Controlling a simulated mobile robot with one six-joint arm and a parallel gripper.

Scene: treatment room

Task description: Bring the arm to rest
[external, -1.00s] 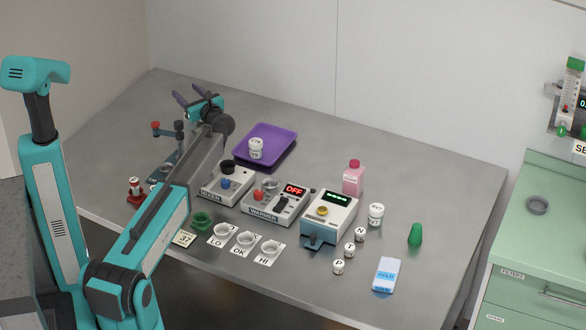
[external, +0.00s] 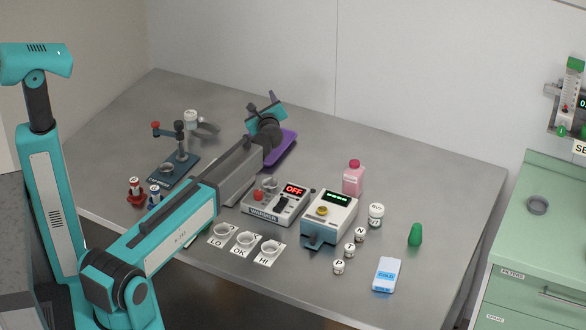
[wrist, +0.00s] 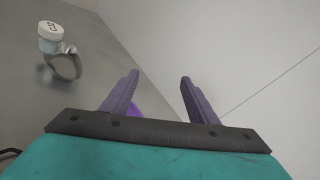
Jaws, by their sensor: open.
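My gripper (external: 272,101) is raised over the back of the steel table (external: 350,150), above the purple tray (external: 287,147). My arm hides most of the tray. In the wrist view my gripper's two purple-grey fingers (wrist: 152,97) stand wide apart with nothing between them. Beyond them are the bare wall and a sliver of the purple tray (wrist: 133,112).
A white-capped jar (external: 191,118) by a grey ring holder (external: 207,129) and a dark stand (external: 174,172) are left of my arm. The warmer (external: 263,212), a device with a green display (external: 338,208) and a pink bottle (external: 353,178) are right.

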